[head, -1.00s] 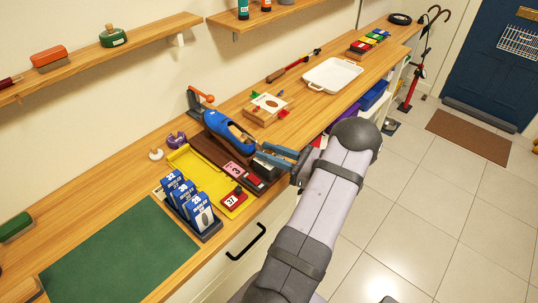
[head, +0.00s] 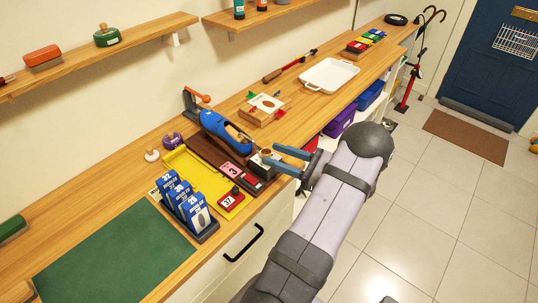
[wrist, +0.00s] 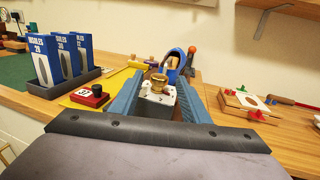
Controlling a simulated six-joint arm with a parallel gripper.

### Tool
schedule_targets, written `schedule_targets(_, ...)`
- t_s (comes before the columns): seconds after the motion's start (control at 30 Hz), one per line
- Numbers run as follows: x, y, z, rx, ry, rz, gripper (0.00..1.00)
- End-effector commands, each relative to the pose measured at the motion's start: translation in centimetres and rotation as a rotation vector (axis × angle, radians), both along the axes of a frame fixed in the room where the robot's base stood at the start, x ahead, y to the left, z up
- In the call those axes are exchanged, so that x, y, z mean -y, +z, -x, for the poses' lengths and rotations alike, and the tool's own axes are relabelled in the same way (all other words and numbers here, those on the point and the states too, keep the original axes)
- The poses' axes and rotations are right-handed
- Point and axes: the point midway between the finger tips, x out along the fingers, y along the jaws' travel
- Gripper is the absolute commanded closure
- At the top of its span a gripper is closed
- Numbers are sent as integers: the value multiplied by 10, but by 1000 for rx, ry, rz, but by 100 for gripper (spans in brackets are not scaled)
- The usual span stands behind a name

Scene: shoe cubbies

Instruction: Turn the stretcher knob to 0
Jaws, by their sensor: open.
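The stretcher knob (wrist: 159,80) is a brass knob on a pale block (wrist: 155,102) with small dark marks; I cannot read its setting. In the head view the knob (head: 266,153) shows at the near end of the dark brown base, in front of the blue shoe (head: 222,127). A wooden form sits in the shoe. My gripper (head: 271,155) is open, its two blue fingers pointing at the block. In the wrist view the fingers (wrist: 158,78) lie on either side of the knob and block, with visible gaps, not closed on it.
A yellow tray (head: 187,163), a red block marked 37 (head: 231,199) and a rack of blue boxes (head: 205,232) stand left of the knob. A wooden board (head: 262,116) with coloured pieces and a white tray (head: 328,74) lie beyond. The green mat (head: 110,250) is clear.

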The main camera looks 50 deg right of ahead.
Motion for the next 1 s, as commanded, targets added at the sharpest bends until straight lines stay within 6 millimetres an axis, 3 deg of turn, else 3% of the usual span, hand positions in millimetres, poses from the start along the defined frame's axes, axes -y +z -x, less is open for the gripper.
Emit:
schedule_targets(0.3, 8, 0, 31, 1, 0, 1, 58)
schedule_targets(0.7, 8, 2, 33, 0, 1, 1, 58)
schedule_targets(0.87, 10, 23, 36, 1, -6, 7, 58)
schedule_targets(1.0, -11, 32, 36, 16, -63, -116, 58)
